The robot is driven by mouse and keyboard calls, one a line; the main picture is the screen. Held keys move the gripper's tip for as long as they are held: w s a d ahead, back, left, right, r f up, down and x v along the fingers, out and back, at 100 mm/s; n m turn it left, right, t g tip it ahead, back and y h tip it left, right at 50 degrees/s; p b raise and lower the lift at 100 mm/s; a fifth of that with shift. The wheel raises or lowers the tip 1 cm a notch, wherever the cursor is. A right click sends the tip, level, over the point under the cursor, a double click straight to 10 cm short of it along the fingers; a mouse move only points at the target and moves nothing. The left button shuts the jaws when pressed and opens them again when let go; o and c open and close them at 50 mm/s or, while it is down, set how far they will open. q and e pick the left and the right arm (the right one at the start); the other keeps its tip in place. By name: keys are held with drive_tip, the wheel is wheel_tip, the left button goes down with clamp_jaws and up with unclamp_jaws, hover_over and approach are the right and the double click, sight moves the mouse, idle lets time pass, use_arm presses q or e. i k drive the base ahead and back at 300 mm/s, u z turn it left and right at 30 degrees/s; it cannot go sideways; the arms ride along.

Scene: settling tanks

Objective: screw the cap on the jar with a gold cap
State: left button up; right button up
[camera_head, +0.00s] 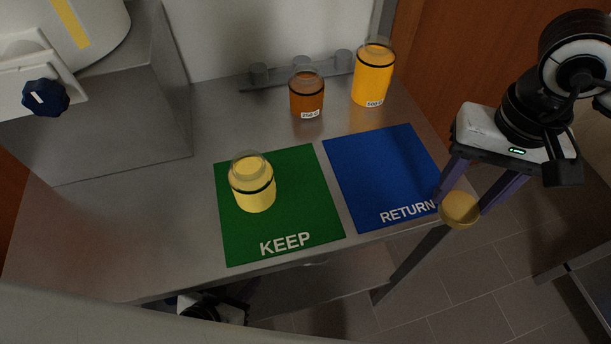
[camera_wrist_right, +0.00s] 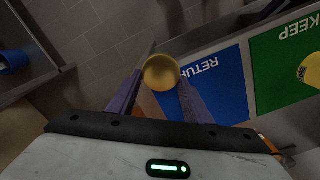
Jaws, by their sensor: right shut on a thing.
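The gold cap (camera_head: 460,208) is between the fingers of my right gripper (camera_head: 459,200), which is shut on it. They are in the air off the table's front right, beside the blue RETURN mat. The cap also shows at the fingertips in the right wrist view (camera_wrist_right: 161,72). A jar with pale yellow contents (camera_head: 253,190) and a dark band stands upright on the green KEEP mat, its clear top without a cap. My left gripper (camera_head: 215,306) is partly visible below the table's front edge; its fingers cannot be made out.
An amber jar labelled 250 (camera_head: 306,97) and an orange jar labelled 500 (camera_head: 372,78) stand uncapped at the back. Behind them is a grey rack (camera_head: 280,79) with short round posts. The blue mat (camera_head: 380,175) is empty. A grey block (camera_head: 90,120) fills the back left.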

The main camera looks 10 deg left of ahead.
sight(250, 174)
drive_tip(key=u, duration=1)
drive_tip(key=k, duration=0.85)
drive_tip(key=z, duration=0.25)
